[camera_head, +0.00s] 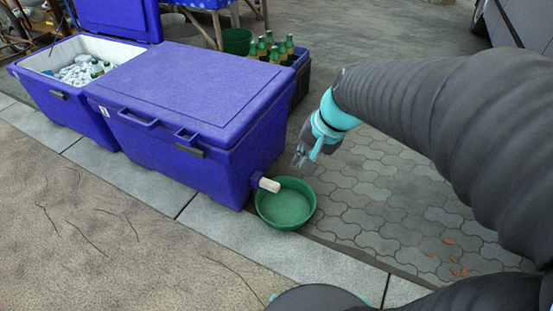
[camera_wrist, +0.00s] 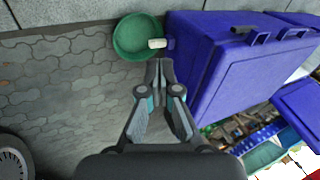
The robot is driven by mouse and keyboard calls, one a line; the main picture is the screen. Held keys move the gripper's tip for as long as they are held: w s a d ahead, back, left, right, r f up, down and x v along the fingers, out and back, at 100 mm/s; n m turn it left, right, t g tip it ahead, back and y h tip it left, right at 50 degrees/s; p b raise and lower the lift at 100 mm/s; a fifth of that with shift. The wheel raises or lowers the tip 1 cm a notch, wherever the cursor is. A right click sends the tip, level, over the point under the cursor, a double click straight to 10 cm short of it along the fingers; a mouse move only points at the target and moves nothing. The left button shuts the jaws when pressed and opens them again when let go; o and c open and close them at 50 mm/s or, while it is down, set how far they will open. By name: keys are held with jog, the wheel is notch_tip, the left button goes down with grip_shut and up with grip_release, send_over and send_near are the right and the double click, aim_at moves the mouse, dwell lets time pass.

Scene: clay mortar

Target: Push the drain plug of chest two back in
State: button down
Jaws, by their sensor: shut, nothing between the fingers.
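The closed blue chest (camera_head: 200,90) stands on the paving and has a small label too small to read. A white drain plug (camera_head: 269,184) sticks out low from its right side, over the green basin's rim. In the wrist view the plug (camera_wrist: 157,43) lies just beyond my fingertips, with the chest (camera_wrist: 235,60) to its right. My gripper (camera_head: 300,162) is shut and empty. In the head view it is up and right of the plug, apart from it. The wrist view also shows the closed fingers (camera_wrist: 159,66).
The green basin (camera_head: 287,206) stands on the ground under the plug. An open blue chest (camera_head: 55,98) with ice and bottles is at left. A crate (camera_head: 300,75) with green bottles and a dark green bucket (camera_head: 237,41) stand behind.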

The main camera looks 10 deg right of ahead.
aim_at(273, 186)
jog(key=w+d+f+m+y+b, duration=0.1)
jog(key=w+f+m+y+b, duration=0.1)
jog(key=w+f+m, duration=0.55)
jog(key=w+d+f+m+t+y+b, duration=0.1)
jog(key=w+d+f+m, duration=0.3)
jog(key=f, duration=0.7)
jog(key=w+d+f+m+b, duration=0.1)
jog(key=w+d+f+m, duration=0.4)
jog(key=f, duration=0.7)
jog(key=w+d+f+m+t+y+b, duration=0.1)
jog(key=w+f+m+b, duration=0.15)
jog(key=w+f, duration=0.6)
jog(key=s+a+x, duration=0.1)
jog(key=s+x, duration=0.1)
jog(key=x, duration=1)
jog(key=shift+w+a+f+b, duration=0.15)
jog(key=shift+a+f+b, duration=0.15)
jog(key=shift+a+f, duration=0.1)
